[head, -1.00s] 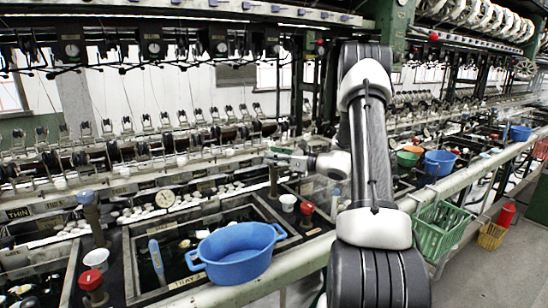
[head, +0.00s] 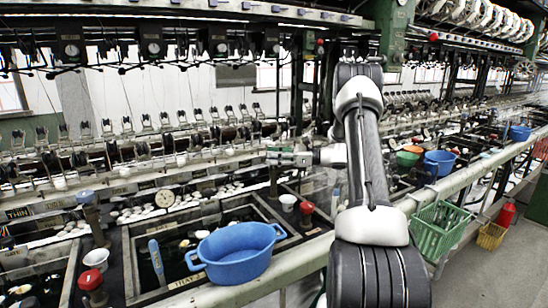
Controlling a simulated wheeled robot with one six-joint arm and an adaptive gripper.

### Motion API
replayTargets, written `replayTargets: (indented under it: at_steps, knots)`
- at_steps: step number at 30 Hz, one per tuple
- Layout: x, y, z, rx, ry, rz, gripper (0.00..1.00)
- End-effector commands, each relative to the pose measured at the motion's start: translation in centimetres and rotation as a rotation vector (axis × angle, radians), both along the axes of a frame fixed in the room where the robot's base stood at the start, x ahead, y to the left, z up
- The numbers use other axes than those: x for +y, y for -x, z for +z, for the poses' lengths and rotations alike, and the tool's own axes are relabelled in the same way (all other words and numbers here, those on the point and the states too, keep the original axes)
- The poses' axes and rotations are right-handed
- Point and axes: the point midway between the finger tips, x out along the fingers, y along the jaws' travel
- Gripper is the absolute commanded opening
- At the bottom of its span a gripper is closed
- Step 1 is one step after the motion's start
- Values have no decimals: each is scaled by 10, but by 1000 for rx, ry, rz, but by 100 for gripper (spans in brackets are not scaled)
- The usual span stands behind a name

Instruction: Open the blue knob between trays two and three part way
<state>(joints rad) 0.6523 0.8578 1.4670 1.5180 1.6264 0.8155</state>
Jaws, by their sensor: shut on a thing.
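My gripper (head: 276,156) reaches left from my arm to the top of a dark upright post (head: 273,183) at the right end of the middle tray (head: 128,262). It is shut on the blue knob there; its fingers hide the knob, so its turn cannot be read. The middle tray's front label seems to end in 2, but is blurred. Another tray (head: 300,187) lies right of the post, partly behind my arm. A second blue knob (head: 86,197) stands clear on its own post at the middle tray's left side.
A blue basin (head: 236,262) sits on the middle tray's front edge. A round dial (head: 165,198) is behind the tray.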

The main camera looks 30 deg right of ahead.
Motion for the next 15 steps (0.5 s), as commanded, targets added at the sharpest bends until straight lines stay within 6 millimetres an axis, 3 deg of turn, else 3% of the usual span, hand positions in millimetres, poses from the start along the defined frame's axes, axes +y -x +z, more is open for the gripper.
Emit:
replayTargets:
  at_steps: [4, 5, 8, 15]
  knots:
    - [0, 0, 0, 0, 0, -1, 15]
    - [0, 0, 0, 0, 0, -1, 42]
    - [0, 0, 0, 0, 0, -1, 60]
    - [0, 0, 0, 0, 0, -1, 61]
